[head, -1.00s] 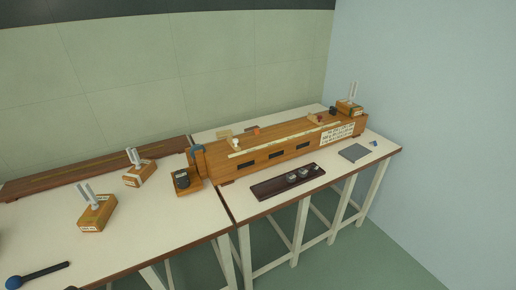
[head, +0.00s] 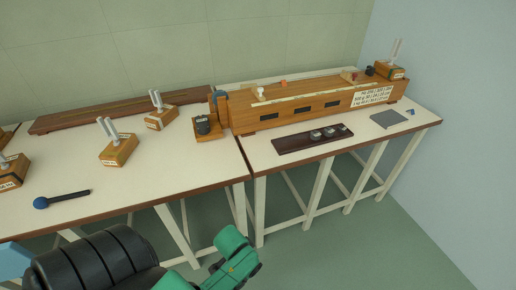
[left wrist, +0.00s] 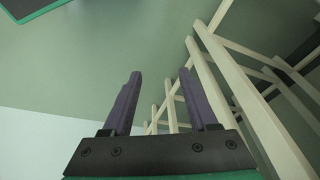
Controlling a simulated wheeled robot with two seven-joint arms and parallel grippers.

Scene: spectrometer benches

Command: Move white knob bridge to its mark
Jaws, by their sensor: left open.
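The white knob (head: 261,91) stands near the left end of the long wooden spectrometer box (head: 290,121), beside its pale scale strip. The small bridge under it is hard to make out. An orange knob (head: 283,82) and a red knob (head: 355,77) sit farther along the box top. I cannot pick out a target mark. In the left wrist view my left gripper (left wrist: 158,88) is open and empty, over the floor beside the white bench legs. In the head view a green and black arm of mine is low in front of the benches, well away from the box.
A dark tray (head: 300,141) with small metal pieces lies before the box, and a grey plate (head: 388,119) to its right. Tuning forks on wooden blocks (head: 118,149) and a blue-headed mallet (head: 62,198) are on the left bench. Bench legs (head: 260,208) and front edges are near my arm.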

